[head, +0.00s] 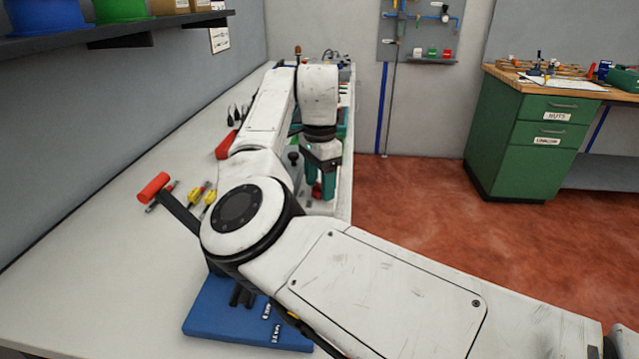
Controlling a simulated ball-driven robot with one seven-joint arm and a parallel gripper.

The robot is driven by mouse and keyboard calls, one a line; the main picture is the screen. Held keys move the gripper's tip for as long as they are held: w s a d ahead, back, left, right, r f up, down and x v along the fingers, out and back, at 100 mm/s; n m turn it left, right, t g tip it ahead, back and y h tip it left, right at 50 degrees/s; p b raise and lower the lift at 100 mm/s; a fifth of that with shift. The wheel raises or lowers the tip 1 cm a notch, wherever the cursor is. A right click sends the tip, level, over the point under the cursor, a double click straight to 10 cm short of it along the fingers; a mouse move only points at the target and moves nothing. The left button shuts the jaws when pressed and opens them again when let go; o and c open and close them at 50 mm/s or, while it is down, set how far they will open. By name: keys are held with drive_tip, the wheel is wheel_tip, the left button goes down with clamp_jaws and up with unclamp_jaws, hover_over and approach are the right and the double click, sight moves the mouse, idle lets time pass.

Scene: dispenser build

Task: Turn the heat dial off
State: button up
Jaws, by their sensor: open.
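My gripper (320,190) is near the right edge of the long pale bench, pointing down. Its teal fingers are open. A small red part (316,191) shows at the fingertips, low between them; I cannot tell whether it is the heat dial or whether the fingers touch it. A black knob (293,157) on a pale upright body stands just left of the fingers. My arm hides much of the equipment around it. No dial marking or pointer can be read.
A shelf (110,32) overhangs the left. A green cabinet (520,135) stands right, beyond open red floor.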

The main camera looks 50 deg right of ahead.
drive_tip(key=shift+f, duration=0.25)
drive_tip(key=c, duration=1)
